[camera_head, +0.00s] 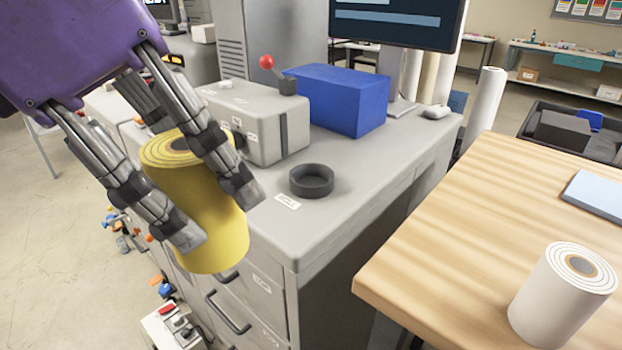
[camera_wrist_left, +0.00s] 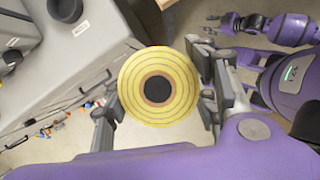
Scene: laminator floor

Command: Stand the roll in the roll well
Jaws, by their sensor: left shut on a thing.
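My left gripper (camera_head: 215,216) is shut on a yellow roll (camera_head: 222,247), with one finger on each side of it. The roll is tilted and held in the air in front of the grey cabinet's near left edge. In the left wrist view the roll's ringed end and dark core (camera_wrist_left: 158,88) face the camera, between the fingers. The roll well (camera_head: 311,181), a low dark round ring, sits on the cabinet top to the right of the roll, apart from it. It looks empty. My right gripper (camera_wrist_left: 222,27) shows small in the left wrist view; its opening is unclear.
A grey machine (camera_head: 262,125) with a red-knobbed lever and a blue box (camera_head: 337,98) stand behind the well. A monitor (camera_head: 398,22) is at the back. A white roll (camera_head: 560,300) stands on the wooden table (camera_head: 450,220) at right.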

